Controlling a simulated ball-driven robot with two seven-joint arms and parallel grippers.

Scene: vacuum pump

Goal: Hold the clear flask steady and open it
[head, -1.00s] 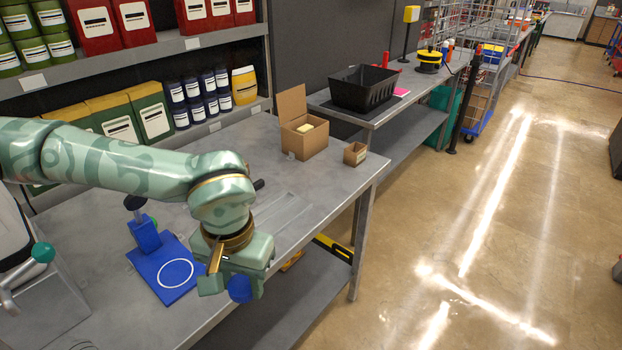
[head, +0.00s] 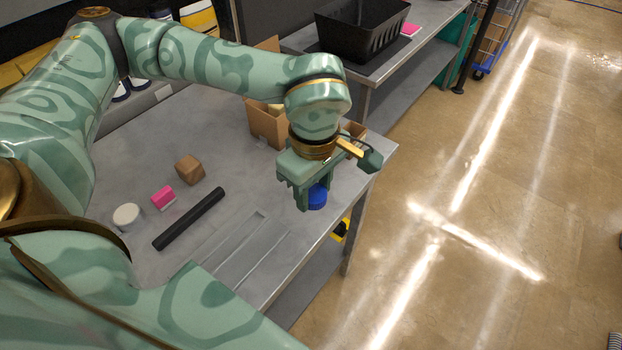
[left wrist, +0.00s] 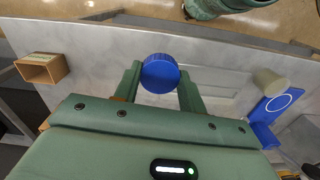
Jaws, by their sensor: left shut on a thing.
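My left gripper (head: 306,197) hangs pointing down near the front edge at the right end of the grey bench in the head view. It is shut on a round blue cap-like piece (head: 317,197). In the left wrist view the blue piece (left wrist: 160,73) sits between the two green fingers (left wrist: 160,88). I cannot make out a clear flask body; anything beneath the blue piece is hidden. A blue stand (left wrist: 262,118) with a white ring shows at the right of the left wrist view. My right gripper is not in view.
On the bench (head: 225,115) lie a black bar (head: 188,219), a pink block (head: 163,197), a brown block (head: 190,169) and a white cylinder (head: 127,215). A cardboard box (head: 267,124) is behind my left gripper. A black bin (head: 360,42) stands on the far table.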

